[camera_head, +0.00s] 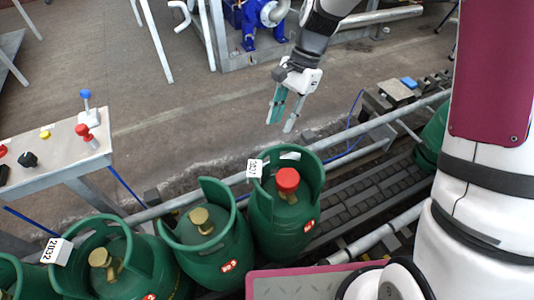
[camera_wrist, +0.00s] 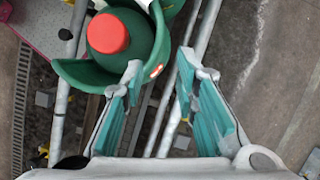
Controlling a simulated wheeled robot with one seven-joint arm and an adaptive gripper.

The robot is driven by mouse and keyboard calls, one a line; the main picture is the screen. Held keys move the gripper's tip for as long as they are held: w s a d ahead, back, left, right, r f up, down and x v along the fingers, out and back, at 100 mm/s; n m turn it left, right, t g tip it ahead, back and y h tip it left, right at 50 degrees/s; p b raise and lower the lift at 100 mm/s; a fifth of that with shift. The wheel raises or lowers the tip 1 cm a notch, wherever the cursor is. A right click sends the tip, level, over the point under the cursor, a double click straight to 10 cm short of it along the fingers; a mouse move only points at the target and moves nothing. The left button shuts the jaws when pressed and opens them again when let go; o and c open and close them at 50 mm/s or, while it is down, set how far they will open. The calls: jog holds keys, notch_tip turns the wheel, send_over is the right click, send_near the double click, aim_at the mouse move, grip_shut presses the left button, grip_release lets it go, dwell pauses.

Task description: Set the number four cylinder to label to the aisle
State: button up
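Green gas cylinders stand in a row on the conveyor. The cylinder with the red cap (camera_head: 287,181) is at the right end of the near group and carries a white number tag (camera_head: 254,168) on its collar. To its left is a brass-valved cylinder (camera_head: 212,262) with no tag visible. Further left is another brass-valved cylinder (camera_head: 150,268) with a white tag (camera_head: 57,251). A further cylinder (camera_head: 12,272) is cut off at the left edge. My gripper (camera_head: 281,122) is open and empty, above and beyond the red-capped cylinder.
A grey control table (camera_head: 60,160) with knobs and a red lever stands at the left. Conveyor rails (camera_head: 350,145) run alongside the cylinders. Another green cylinder (camera_head: 432,138) is partly hidden at the right. The aisle floor (camera_head: 180,110) beyond the conveyor has bare room.

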jog(key=x, duration=1.3)
jog(key=shift+f+b, duration=0.3)
grip_shut()
